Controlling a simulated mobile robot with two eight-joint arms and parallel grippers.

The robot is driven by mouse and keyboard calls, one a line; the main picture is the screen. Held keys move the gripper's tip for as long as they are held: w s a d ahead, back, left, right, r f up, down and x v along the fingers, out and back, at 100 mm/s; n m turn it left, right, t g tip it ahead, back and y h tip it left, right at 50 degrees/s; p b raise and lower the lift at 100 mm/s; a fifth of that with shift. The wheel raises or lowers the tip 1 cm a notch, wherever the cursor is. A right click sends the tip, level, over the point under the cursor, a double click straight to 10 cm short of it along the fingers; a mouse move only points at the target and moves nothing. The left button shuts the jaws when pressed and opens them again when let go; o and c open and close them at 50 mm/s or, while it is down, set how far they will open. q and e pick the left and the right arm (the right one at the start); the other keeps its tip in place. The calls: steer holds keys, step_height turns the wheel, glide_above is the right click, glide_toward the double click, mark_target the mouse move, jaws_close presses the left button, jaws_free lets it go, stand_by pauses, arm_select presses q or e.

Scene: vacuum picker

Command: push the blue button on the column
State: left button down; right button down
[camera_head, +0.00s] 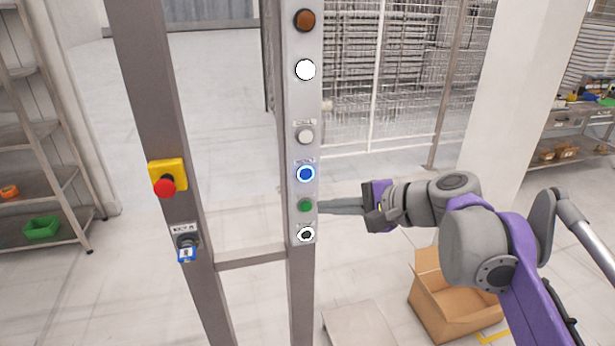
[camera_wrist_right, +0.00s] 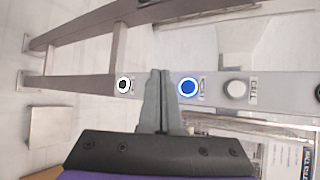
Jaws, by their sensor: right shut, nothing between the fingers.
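The blue button (camera_head: 306,174) has a white ring and sits on the grey panel of the column (camera_head: 304,105). Below it are a green button (camera_head: 305,205) and a black one with a white ring (camera_head: 306,234). My right gripper (camera_head: 322,206) is shut and empty, its fingertips at the panel's right edge, level with the green button and lower than the blue one. In the right wrist view the shut fingertips (camera_wrist_right: 160,73) lie left of the blue button (camera_wrist_right: 188,87) and hide the green one. Contact cannot be told. My left gripper is out of view.
Higher on the panel are a grey-white button (camera_head: 305,136), a white lamp (camera_head: 305,69) and a brown-orange lamp (camera_head: 304,20). A red emergency stop (camera_head: 164,187) is on the left post. An open cardboard box (camera_head: 455,315) stands on the floor below my right arm.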

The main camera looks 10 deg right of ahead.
mark_target(306, 174)
steer(key=shift+w, duration=0.1)
steer(key=w, duration=0.8)
steer(key=shift+w+a, duration=0.2)
steer(key=shift+w, duration=0.1)
steer(key=shift+w, duration=0.15)
stand_by(1.8)
steer(key=shift+w, duration=0.3)
